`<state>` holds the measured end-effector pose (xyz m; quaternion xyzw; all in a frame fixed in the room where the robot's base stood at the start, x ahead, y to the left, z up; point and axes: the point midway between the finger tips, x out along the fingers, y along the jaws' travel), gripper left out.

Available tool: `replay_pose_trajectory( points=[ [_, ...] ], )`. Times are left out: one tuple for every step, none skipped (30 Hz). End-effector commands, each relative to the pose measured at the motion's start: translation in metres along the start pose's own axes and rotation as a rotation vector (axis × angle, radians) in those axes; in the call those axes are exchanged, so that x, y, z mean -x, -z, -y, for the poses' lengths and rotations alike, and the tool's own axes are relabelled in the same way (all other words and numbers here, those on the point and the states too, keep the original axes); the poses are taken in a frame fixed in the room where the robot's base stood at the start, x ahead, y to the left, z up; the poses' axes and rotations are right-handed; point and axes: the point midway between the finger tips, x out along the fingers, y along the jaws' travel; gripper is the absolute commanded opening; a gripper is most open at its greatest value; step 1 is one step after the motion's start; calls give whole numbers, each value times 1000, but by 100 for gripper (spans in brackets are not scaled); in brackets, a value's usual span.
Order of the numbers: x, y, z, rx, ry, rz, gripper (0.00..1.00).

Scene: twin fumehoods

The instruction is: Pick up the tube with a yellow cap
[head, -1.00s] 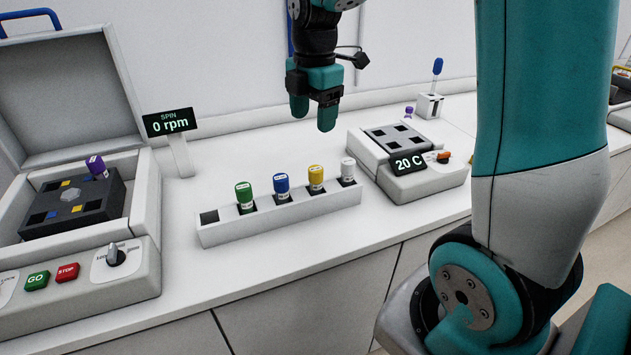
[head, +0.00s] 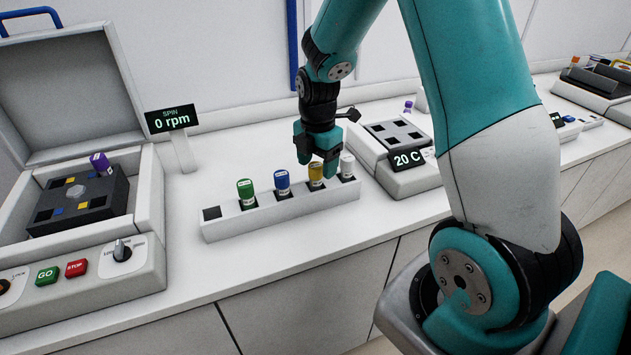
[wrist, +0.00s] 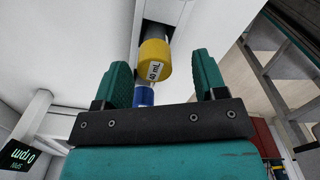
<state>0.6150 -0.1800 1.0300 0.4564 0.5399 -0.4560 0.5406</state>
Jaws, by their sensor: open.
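In the wrist view the yellow cap (wrist: 154,60) shows between the two open teal fingers (wrist: 163,80), with gaps on both sides. The blue cap (wrist: 143,97) shows beyond it, near the gripper body.
A green-capped tube (head: 246,190) stands further left in the rack, by an empty slot. An open centrifuge (head: 150,225) is at the left and a heater block (head: 412,178) at the right. The counter in front of the rack is clear.

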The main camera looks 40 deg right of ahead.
Motion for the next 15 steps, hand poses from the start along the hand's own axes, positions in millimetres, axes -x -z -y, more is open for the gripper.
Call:
replay_pose_trajectory(
  points=[
    [-6, 1, -1, 1, 6, -3, 65],
    [-10, 2, -2, 1, 6, -2, 65],
    [-16, 2, -4, 1, 6, -2, 65],
    [-20, 2, -5, 1, 6, -2, 65],
    [-25, 2, -5, 0, 6, -2, 65],
    [-31, 2, -5, 0, 5, -2, 65],
    [-34, 2, -5, 0, 4, -2, 65],
    [-37, 2, -5, 0, 3, -1, 65],
    [-40, 2, -5, 0, 3, -1, 65],
    [-41, 2, -5, 0, 2, -1, 65],
    [-42, 2, -5, 0, 1, -1, 65],
    [-43, 2, -5, 0, 1, 0, 65],
    [-43, 2, -5, 0, 1, 0, 65],
    [-43, 2, -5, 0, 0, 0, 65],
    [-43, 2, -5, 0, 0, 0, 65]
  ],
)
